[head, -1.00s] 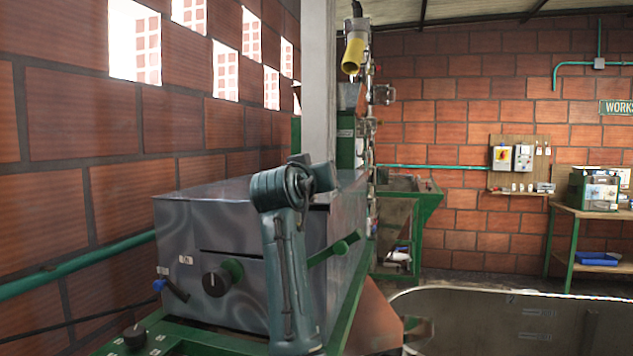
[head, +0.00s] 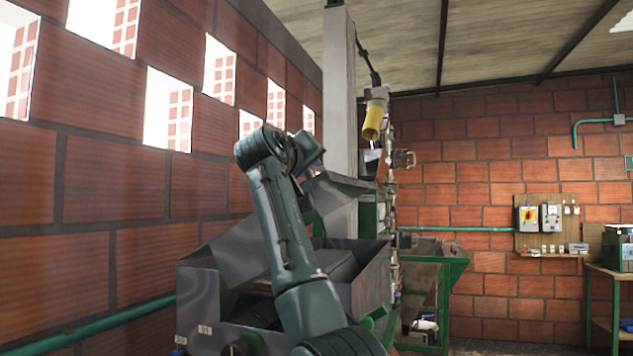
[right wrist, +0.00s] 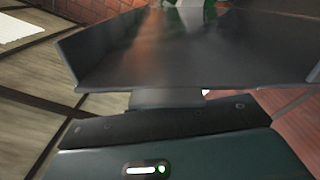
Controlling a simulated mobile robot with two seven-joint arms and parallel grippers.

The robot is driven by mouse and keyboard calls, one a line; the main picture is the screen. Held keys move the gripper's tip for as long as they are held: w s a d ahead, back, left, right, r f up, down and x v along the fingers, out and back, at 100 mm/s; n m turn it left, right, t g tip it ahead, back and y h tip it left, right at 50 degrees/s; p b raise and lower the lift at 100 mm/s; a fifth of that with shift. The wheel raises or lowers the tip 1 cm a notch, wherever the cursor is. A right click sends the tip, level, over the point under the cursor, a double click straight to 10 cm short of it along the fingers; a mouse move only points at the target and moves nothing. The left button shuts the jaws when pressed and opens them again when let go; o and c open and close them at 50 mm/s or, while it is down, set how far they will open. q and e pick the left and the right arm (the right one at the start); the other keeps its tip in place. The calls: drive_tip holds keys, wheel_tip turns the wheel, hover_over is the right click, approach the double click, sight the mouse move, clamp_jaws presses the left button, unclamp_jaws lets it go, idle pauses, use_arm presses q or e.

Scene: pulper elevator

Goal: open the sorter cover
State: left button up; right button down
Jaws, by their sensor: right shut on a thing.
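The sorter cover (head: 330,200) is a grey sheet-metal lid. In the head view it is raised and tilted above the sorter box (head: 372,284), whose dark inside shows. In the right wrist view the cover (right wrist: 190,52) fills the upper middle as a dark panel with bent side edges. My right gripper (right wrist: 166,98) is shut on the cover's near edge. In the head view my right arm stands in front of the box and hides part of the cover and the grip. My left gripper is not in view.
A brick wall with a green pipe (head: 120,327) runs along the left. A pale column (head: 338,90) and a yellow-ended spout (head: 373,122) stand behind the sorter. A green-framed machine (head: 440,262) and a workbench (head: 607,274) are farther right, with open space between.

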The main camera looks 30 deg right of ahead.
drive_tip(key=shift+w+a+r+n, duration=0.2)
drive_tip(key=shift+w+a+r, duration=0.1)
drive_tip(key=shift+r, duration=0.2)
drive_tip(key=shift+w+a+r+n, duration=0.2)
drive_tip(key=shift+w+a+r, duration=0.1)
drive_tip(key=shift+r, duration=0.25)
drive_tip(key=shift+w+a+r+n, duration=0.2)
drive_tip(key=shift+w+r, duration=0.1)
drive_tip(key=shift+r, duration=0.2)
drive_tip(key=c, duration=1.4)
unclamp_jaws()
